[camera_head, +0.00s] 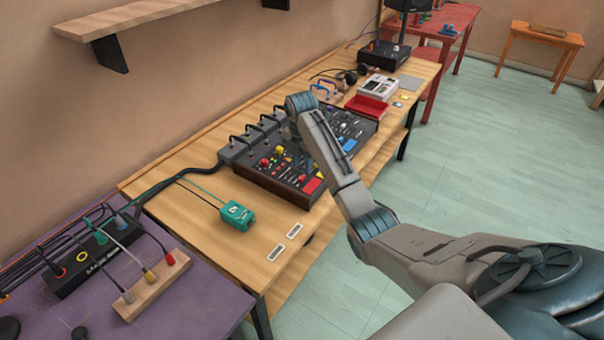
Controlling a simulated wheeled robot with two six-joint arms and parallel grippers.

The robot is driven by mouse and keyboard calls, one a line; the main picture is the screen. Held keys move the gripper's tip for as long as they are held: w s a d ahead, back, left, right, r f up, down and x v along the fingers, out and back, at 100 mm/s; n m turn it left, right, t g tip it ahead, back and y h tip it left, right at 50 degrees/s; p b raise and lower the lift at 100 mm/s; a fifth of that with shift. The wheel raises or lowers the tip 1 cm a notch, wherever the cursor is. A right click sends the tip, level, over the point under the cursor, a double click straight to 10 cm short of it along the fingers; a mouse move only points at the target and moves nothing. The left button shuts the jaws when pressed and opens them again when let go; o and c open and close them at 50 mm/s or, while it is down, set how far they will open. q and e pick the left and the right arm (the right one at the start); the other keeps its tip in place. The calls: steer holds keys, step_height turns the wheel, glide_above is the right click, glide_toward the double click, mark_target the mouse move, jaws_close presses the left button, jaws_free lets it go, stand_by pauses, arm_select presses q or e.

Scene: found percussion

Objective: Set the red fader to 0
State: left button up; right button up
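The dark mixing console (262,179) with wooden sides lies on the wooden table, covered with small coloured knobs and caps. My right arm comes in from the right and bends down over the middle of the console. My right gripper (308,158) is over the panel, mostly hidden by its own wrist, and its fingers cannot be made out. My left gripper is not in view.
A green box (237,215) with a cable lies left of the console. A red tray (366,106) and a white device (379,87) stand beyond it. A purple table (185,308) with cables is at lower left. A wall shelf (130,18) hangs above.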

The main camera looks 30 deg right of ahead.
mark_target(302, 177)
step_height(302, 177, up, 4)
steer(key=w+d+n, duration=0.1)
steer(key=w+n, duration=0.1)
step_height(302, 177, down, 11)
steer(key=p, duration=0.2)
steer(key=shift+w+d+p, duration=0.1)
steer(key=shift+d+p, duration=0.05)
steer(key=shift+p, duration=0.25)
steer(key=shift+c, duration=0.2)
jaws_close()
